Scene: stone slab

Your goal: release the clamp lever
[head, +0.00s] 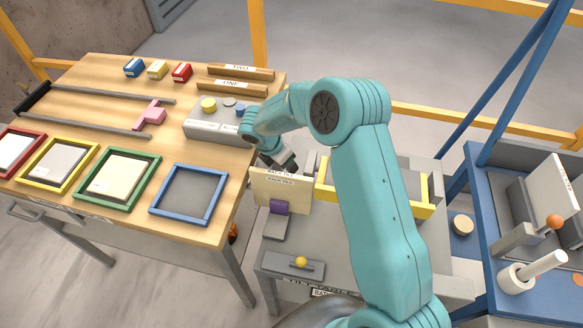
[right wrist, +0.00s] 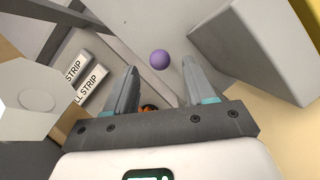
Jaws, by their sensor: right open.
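In the right wrist view a purple ball knob (right wrist: 160,60) shows between and just beyond my fingertips, on a grey surface. It looks like the clamp lever's knob, but its arm is not clear and I cannot tell its depth. My right gripper (right wrist: 160,82) is open, with nothing held. In the head view my right gripper (head: 284,162) is small and partly hidden by my arm, above the white board (head: 265,192) marked "BACK TILE". My left gripper is not in view.
In the wrist view a large grey block (right wrist: 260,45) stands close on the right, and labelled strips (right wrist: 85,85) lie left. The grey bench also has a yellow knob (head: 301,262) and a yellow bar (head: 385,203). The wooden table (head: 105,75) holds coloured frames.

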